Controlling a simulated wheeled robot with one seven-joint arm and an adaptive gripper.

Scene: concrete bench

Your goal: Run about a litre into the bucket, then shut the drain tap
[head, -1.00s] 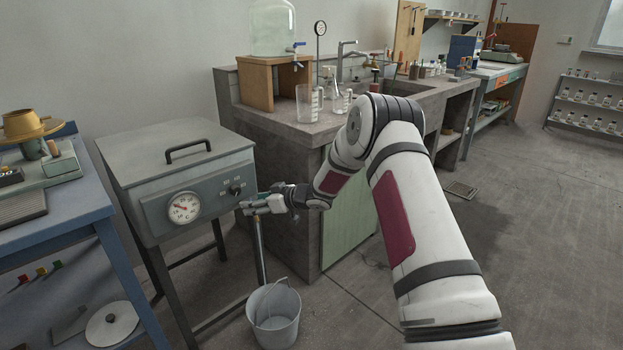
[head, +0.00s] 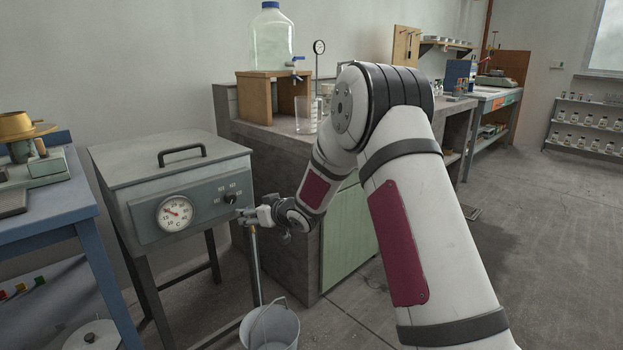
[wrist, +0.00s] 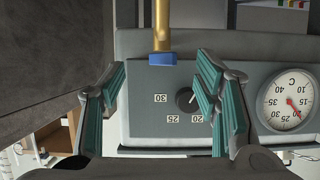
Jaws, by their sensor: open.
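My gripper (head: 247,213) is open in front of the grey tank (head: 170,165), by the top of an upright pipe (head: 256,268). In the wrist view its two teal-padded fingers (wrist: 160,85) stand apart with nothing between the pads. A brass stem (wrist: 162,25) with a blue end (wrist: 162,58) lies just beyond the fingertips, between their lines; it looks like the drain tap, though I cannot tell its setting. The grey bucket (head: 272,330) stands on the floor below, cut off by the lower picture edge. Its water level is hidden.
The tank front carries a round dial (head: 175,213) and a black knob (head: 229,198); the knob (wrist: 185,99) is close to one finger. A blue table (head: 80,205) stands left. The concrete bench (head: 275,140) at right holds a glass jar (head: 271,40) and a beaker (head: 308,115).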

